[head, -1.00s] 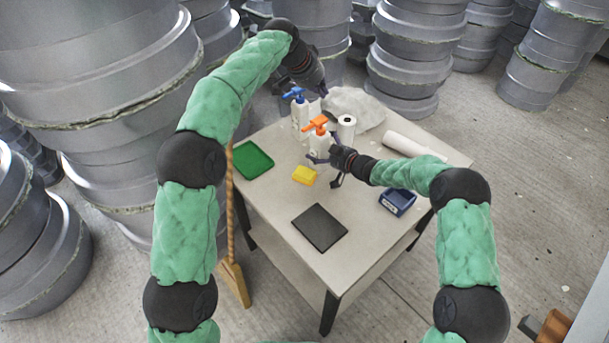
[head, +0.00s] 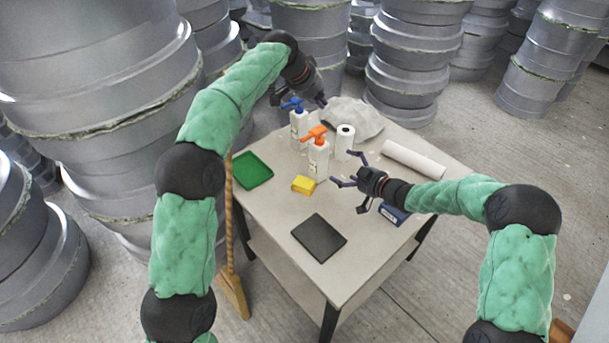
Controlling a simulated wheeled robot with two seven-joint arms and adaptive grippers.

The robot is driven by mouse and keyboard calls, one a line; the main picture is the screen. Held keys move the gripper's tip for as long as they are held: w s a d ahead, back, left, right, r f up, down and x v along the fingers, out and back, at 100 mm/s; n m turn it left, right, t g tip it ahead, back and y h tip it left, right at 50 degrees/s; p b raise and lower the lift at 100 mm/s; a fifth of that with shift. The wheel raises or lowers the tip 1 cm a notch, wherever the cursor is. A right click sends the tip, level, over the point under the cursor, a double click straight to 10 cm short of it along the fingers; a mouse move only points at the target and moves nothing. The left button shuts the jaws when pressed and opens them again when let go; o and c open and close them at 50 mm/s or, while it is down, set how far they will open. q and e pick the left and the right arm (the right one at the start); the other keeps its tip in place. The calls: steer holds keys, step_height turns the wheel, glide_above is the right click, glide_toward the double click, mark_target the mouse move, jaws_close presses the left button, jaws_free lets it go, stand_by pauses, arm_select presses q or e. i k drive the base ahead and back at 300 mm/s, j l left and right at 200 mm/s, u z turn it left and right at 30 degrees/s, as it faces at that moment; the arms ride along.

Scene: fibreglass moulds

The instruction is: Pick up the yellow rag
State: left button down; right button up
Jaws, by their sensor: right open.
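The yellow rag (head: 303,185) is a small folded block lying on the table, left of centre and in front of the orange-topped pump bottle (head: 318,160). My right gripper (head: 343,168) is open and empty, to the right of the rag. Its spread fingers point left, and a gap shows between them and the rag. My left gripper (head: 319,101) is over the back of the table, near the blue-topped pump bottle (head: 299,125) and well away from the rag. Its fingers are too small and dark to tell open from shut.
The table (head: 365,265) also holds a green tray (head: 252,170), a dark flat pad (head: 319,238), an upright white roll (head: 345,142), a lying white roll (head: 413,160), a pale crumpled cloth (head: 355,117) and a blue bin (head: 392,214) partly behind my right arm. A broom (head: 232,285) leans at the left.

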mark_target(303, 185)
steer(key=k+j, duration=0.45)
steer(key=j, duration=0.25)
steer(key=k+j, duration=0.25)
steer(key=j, duration=0.1)
